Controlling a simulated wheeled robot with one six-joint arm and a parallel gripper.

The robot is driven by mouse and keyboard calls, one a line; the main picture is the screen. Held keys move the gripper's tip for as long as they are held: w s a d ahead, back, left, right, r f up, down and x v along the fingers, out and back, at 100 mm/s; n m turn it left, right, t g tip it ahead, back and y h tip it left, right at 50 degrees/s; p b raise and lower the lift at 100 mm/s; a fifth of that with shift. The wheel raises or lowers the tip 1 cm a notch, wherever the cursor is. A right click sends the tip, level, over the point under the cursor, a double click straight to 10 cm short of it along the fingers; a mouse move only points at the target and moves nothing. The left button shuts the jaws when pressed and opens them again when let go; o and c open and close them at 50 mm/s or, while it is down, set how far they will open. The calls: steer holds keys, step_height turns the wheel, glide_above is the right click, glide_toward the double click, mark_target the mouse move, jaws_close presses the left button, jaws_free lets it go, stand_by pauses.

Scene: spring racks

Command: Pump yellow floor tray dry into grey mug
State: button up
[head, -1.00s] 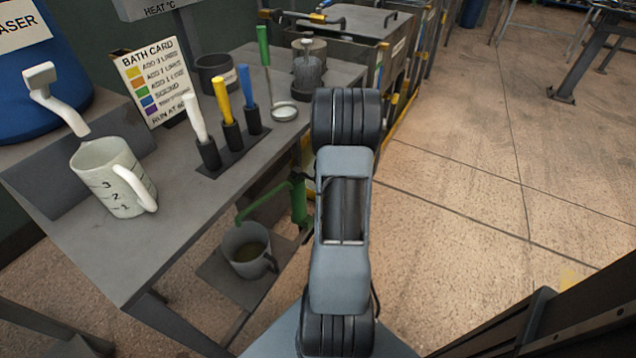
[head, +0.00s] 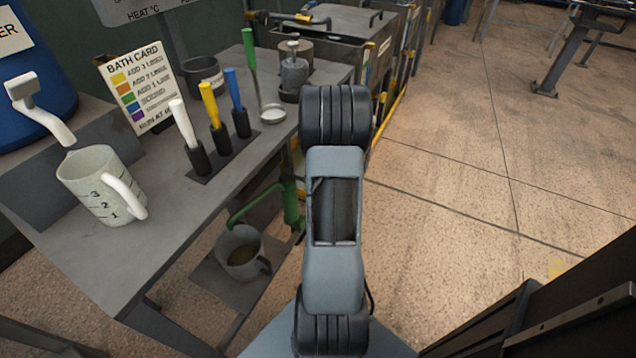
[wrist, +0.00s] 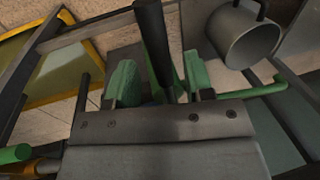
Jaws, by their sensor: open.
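The grey mug (head: 224,247) stands on a low shelf beside the bench, with dark yellowish liquid in it. A green pump (head: 291,204) stands to its right, and its spout reaches over the mug. In the wrist view the mug (wrist: 243,38) is at the upper right. The yellow-rimmed floor tray (wrist: 86,48) is at the left in that view, with a dull olive inside. My gripper (wrist: 158,78) is open, its two green fingertips on either side of a dark upright bar (wrist: 153,45), apparently the pump's handle. Contact is not clear. My arm hides the gripper in the head view.
The bench (head: 165,215) carries a white measuring jug (head: 90,180), white, yellow and blue handles in a rack (head: 218,160), a ladle (head: 272,114) and a bath card (head: 145,92). Dark tanks (head: 345,50) stand behind. The floor (head: 450,160) at right is open.

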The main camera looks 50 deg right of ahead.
step_height(320, 180, up, 10)
steer(key=d+p, duration=0.2)
steer(key=shift+r, duration=0.25)
steer(key=shift+w, duration=0.1)
